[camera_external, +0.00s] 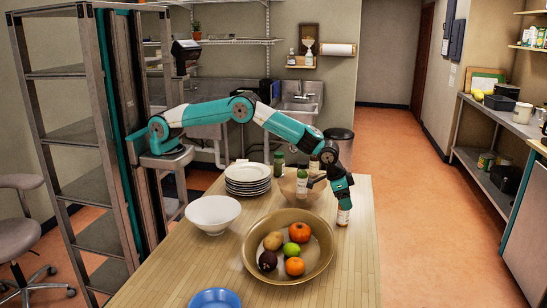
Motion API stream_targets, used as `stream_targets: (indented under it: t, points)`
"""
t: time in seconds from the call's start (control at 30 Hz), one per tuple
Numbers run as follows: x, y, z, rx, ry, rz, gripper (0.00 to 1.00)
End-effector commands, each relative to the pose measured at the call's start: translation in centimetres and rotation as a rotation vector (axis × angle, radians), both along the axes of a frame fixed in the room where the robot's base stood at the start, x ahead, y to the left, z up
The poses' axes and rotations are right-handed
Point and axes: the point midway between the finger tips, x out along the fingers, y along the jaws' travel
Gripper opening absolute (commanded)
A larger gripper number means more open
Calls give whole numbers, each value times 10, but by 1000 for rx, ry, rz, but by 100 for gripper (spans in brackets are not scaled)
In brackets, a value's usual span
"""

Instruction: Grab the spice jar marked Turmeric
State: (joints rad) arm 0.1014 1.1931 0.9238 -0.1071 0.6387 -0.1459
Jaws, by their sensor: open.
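Several spice jars stand at the far end of the wooden table. One jar with an orange-brown and white look (343,216) stands at the right, directly below my gripper (343,203). My gripper points down and is open, close over this jar's top; I cannot tell whether the fingers are around it. A dark green jar (279,168) stands beside the plates. A jar with green contents (302,183) and one with a white label (314,165) stand between it and my gripper. The labels are too small to read, so I cannot tell which is Turmeric.
A tan bowl (252,277) of fruit stands nearer the camera. A white bowl (213,226), stacked plates (247,186) and a blue bowl (214,299) are to the left. The table's right edge is close to my gripper.

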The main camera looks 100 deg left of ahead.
Motion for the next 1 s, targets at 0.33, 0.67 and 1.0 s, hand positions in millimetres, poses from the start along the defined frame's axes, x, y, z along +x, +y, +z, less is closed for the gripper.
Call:
stream_targets:
  t: [0.33,0.67,1.0]
  points:
    - [0,0,0,0,0,0,24]
    - [0,0,2,0,-2,0,4]
    - [1,0,38,0,-7,1,4]
